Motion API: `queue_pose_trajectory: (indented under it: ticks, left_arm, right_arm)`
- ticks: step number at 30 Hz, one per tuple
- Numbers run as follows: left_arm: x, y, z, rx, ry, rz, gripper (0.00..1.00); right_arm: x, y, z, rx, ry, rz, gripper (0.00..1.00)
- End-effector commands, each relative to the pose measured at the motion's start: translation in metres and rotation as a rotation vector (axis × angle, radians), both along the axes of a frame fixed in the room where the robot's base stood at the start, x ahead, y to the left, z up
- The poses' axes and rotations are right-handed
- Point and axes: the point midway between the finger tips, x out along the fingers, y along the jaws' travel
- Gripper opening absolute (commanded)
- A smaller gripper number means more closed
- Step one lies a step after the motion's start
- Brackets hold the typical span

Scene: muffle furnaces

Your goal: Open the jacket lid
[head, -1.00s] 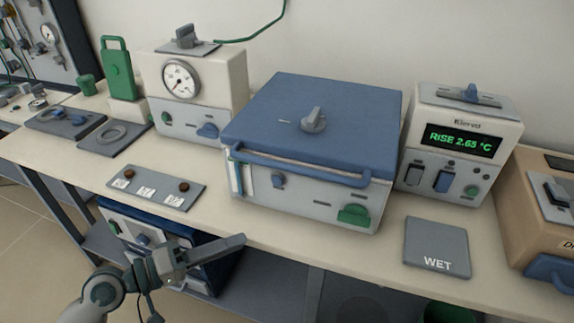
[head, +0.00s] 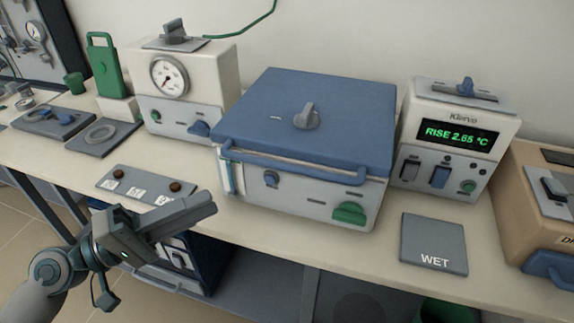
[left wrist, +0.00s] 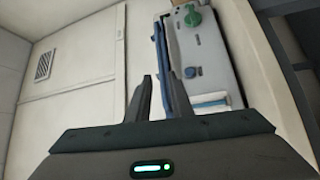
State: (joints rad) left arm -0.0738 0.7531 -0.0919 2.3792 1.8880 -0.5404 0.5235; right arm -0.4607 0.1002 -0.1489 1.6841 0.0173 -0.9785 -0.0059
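The jacket (head: 295,195) is a grey-white box with a closed blue lid (head: 260,100). A grey knob (head: 307,116) sits on top of the lid, and a blue bar handle (head: 290,165) runs along its front edge. My left gripper (head: 207,203) is in front of the box's lower left corner, apart from the handle. In the left wrist view its two fingers (left wrist: 157,80) are spread with nothing between them. The bar handle (left wrist: 160,50) shows beyond the fingertips there, beside the box front (left wrist: 205,60). My right gripper is out of view.
A green latch (head: 349,213) and a small dark knob (head: 271,178) are on the box front. A gauge unit (head: 185,90) stands left and a display unit (head: 455,140) right. A button panel (head: 145,187) lies near my left gripper. A WET pad (head: 433,243) lies front right.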

Motion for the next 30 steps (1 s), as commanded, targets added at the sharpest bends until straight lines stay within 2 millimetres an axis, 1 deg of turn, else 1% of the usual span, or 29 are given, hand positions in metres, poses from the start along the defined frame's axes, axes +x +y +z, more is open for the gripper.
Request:
queue_pose_trajectory:
  ticks: [8, 17, 24, 30]
  left_arm:
    - [0.004, -0.006, 0.002, -0.002, 0.000, 0.001, 0.20]
    - [0.013, -0.025, 0.007, -0.002, -0.002, 0.001, 0.20]
    - [0.027, -0.055, 0.013, -0.003, 0.000, -0.001, 0.20]
    - [0.040, -0.081, 0.017, -0.003, 0.000, -0.001, 0.20]
  right_arm:
    - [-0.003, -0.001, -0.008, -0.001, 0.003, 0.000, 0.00]
    - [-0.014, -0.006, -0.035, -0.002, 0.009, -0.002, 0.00]
    - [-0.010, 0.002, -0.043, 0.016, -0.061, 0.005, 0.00]
    - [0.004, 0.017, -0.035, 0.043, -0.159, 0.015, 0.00]
